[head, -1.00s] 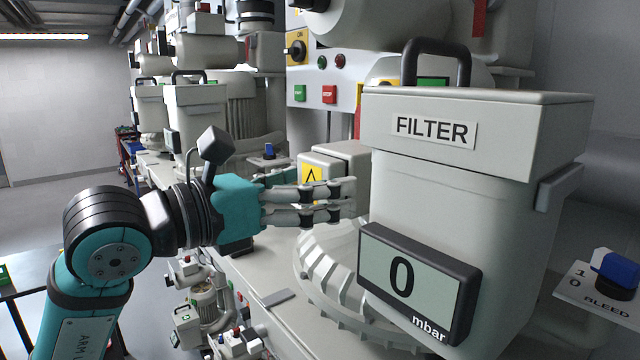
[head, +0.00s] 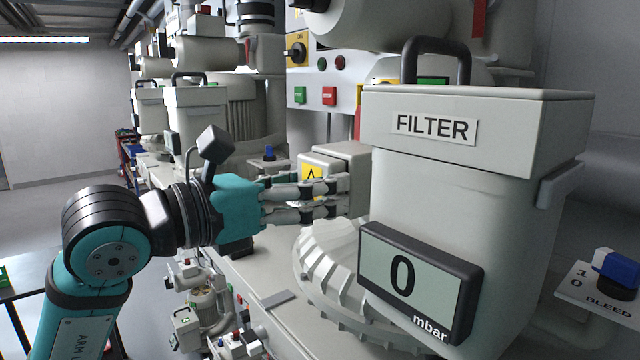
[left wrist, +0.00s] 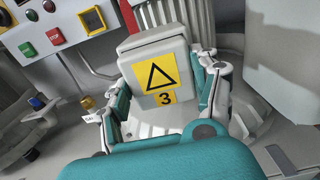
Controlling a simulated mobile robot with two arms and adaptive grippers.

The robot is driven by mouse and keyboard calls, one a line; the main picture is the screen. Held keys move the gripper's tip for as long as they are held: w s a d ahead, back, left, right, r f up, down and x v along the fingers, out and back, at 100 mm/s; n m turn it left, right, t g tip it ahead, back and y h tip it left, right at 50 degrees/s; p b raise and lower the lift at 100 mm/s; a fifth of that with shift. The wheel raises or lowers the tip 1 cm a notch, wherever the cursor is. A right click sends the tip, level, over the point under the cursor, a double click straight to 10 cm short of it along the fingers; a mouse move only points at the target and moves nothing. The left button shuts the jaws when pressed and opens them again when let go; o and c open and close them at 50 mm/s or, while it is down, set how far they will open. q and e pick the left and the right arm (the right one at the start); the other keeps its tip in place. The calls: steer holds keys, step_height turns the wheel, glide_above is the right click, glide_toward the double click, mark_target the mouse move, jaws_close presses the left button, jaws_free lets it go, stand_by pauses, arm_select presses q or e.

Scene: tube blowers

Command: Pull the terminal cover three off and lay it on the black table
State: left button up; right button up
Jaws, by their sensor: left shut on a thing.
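Terminal cover three (head: 348,158) is a light grey box with a yellow warning label. Whether the cover is apart from the motor is hidden. The black table (head: 24,282) shows only partly at the lower left edge. My right gripper is not in view.
The large filter (head: 455,200) with its pressure display stands close to the right of the cover. A control panel (head: 310,70) with green and red buttons is behind. Open grey floor (head: 50,225) lies at the left. A blue-handled bleed valve (head: 616,265) is at far right.

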arm_select(q)
steer(key=shift+a, duration=0.1)
steer(key=shift+c, duration=0.4)
steer(key=shift+b+v, duration=0.85)
steer(key=shift+v, duration=2.1)
